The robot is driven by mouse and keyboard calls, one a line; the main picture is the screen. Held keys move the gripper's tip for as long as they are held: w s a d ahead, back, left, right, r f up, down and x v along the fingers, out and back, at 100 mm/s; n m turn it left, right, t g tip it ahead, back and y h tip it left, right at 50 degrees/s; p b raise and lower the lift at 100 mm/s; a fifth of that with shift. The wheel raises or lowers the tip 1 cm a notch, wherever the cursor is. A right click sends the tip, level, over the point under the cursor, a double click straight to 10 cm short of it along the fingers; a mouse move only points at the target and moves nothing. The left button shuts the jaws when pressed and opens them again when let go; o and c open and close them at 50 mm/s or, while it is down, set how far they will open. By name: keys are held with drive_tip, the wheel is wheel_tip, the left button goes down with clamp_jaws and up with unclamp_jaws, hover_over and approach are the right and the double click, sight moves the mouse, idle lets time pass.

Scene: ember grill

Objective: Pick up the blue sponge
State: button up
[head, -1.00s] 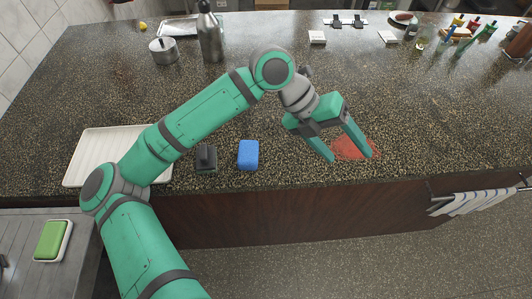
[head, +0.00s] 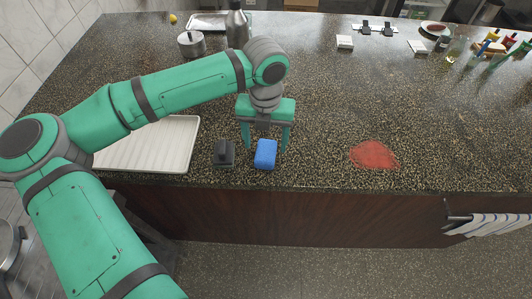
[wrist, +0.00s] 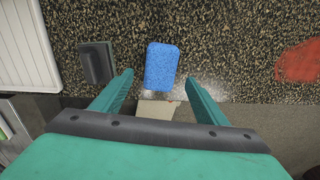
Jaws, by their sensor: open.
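The blue sponge (head: 265,154) lies on the speckled counter near its front edge. My gripper (head: 265,146) is open and empty, with its two fingers pointing down above and around the sponge's place in the head view. In the wrist view the sponge (wrist: 161,67) sits ahead of the gap between the two open fingertips (wrist: 158,80), roughly centred. I cannot tell exactly how high the fingertips are above the counter.
A dark grey block with a handle (head: 224,154) stands close to the left of the sponge. A white ribbed tray (head: 150,143) lies further left. A red patch (head: 373,155) marks the counter to the right. A metal pot (head: 191,44) and bottle (head: 237,27) stand behind.

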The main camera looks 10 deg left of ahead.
sight(265, 153)
drive_tip(key=shift+s+f, duration=0.15)
drive_tip(key=shift+f, duration=2.8)
drive_tip(key=c, duration=1.1)
drive_tip(key=shift+c, duration=0.2)
